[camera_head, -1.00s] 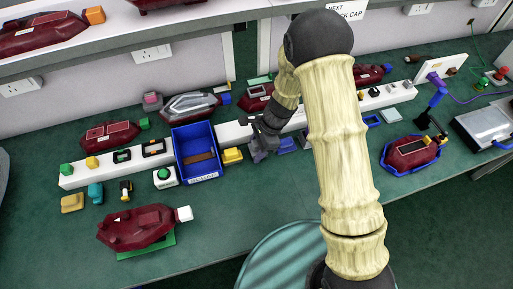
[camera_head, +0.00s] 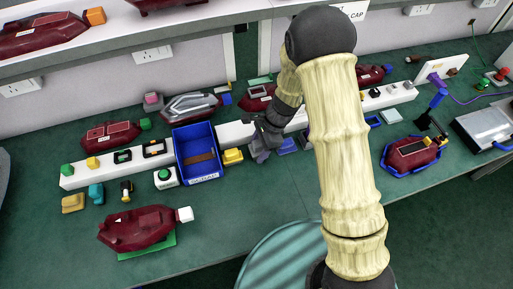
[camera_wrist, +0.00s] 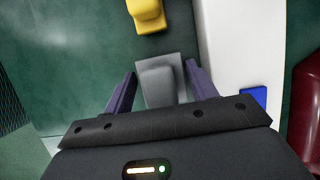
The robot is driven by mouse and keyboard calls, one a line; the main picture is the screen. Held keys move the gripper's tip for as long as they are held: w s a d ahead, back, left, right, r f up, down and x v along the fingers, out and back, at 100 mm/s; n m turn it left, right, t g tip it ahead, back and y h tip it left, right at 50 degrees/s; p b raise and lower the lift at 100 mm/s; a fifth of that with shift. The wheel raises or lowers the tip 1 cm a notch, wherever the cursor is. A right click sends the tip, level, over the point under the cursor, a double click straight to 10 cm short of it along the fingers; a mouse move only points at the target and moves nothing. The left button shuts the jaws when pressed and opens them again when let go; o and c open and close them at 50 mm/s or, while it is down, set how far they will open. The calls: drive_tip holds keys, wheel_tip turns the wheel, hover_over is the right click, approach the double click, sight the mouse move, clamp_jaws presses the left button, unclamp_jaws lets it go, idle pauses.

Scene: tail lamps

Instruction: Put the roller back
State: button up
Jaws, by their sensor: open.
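I cannot tell for sure which thing is the roller. My gripper (camera_head: 258,152) is low over the bench, just right of a yellow block (camera_head: 232,156). In the wrist view my gripper (camera_wrist: 160,72) has its two purple fingers apart. A grey block with a raised top (camera_wrist: 160,88) lies between and below them; I cannot tell whether they touch it. A blue bin (camera_head: 178,155) with a brown piece (camera_head: 201,163) in it stands left of the yellow block. My gripper hides part of the bench behind it.
A long white rail (camera_head: 232,134) runs along the bench behind my gripper. Several dark red lamps stand around, one at front left (camera_head: 135,228) and one in a blue frame at right (camera_head: 411,153). The green bench front is mostly clear.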

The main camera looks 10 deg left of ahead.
drive_tip(key=v, duration=1.1)
drive_tip(key=shift+a+r+p, duration=0.15)
drive_tip(key=shift+p, duration=0.3)
drive_tip(key=s+d+r+n+t+h, duration=0.2)
drive_tip(key=s+d+r+n, duration=0.2)
drive_tip(key=d, duration=0.5)
drive_tip(key=s+d+r+n+t+h, duration=0.2)
drive_tip(key=s+d+r+n, duration=0.2)
drive_tip(key=s+d+n, duration=0.4)
drive_tip(key=shift+d+r+n+t, duration=0.15)
drive_tip(key=shift+d+n+t, duration=0.2)
drive_tip(key=shift+d, duration=0.35)
